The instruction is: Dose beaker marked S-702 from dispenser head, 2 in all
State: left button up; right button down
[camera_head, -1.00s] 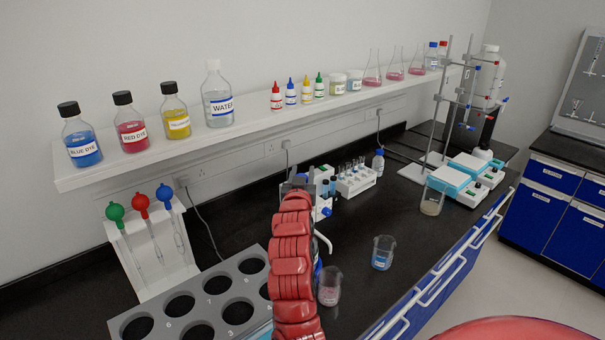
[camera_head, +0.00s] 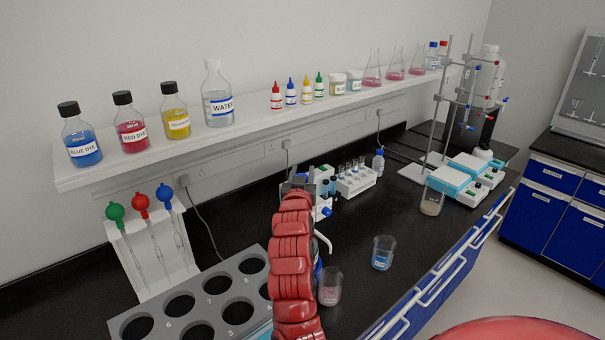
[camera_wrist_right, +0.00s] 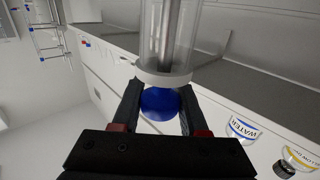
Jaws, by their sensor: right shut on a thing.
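My right gripper (camera_wrist_right: 158,110) is shut on a blue knob (camera_wrist_right: 160,103) at the end of a clear cylinder with a metal rod inside. In the head view, my red arm rises from the bottom centre and its gripper (camera_head: 297,184) is at the dispenser (camera_head: 322,203), mostly hiding it. A white curved spout (camera_head: 327,242) shows to the right of the arm. A beaker with a little pinkish content (camera_head: 329,288) stands nearby, partly behind my arm. A beaker with blue on it (camera_head: 382,254) stands farther right. Their markings are too small to read. My left gripper is out of view.
A grey rack with numbered holes (camera_head: 212,286) lies left of my arm. A test tube rack (camera_head: 357,182) stands behind. Another beaker (camera_head: 432,203) stands by the white-and-blue devices (camera_head: 470,178). The shelf (camera_head: 245,128) holds bottles and flasks. The counter between the beakers is clear.

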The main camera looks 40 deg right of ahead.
jog(key=shift+r+b, duration=0.15)
jog(key=shift+b, duration=0.2)
jog(key=shift+r+b, duration=0.4)
jog(key=shift+r, duration=0.45)
jog(key=shift+c, duration=2.2)
grip_release()
jog(key=shift+s+a, duration=0.1)
jog(key=p+v, duration=0.9)
jog(key=v, duration=0.8)
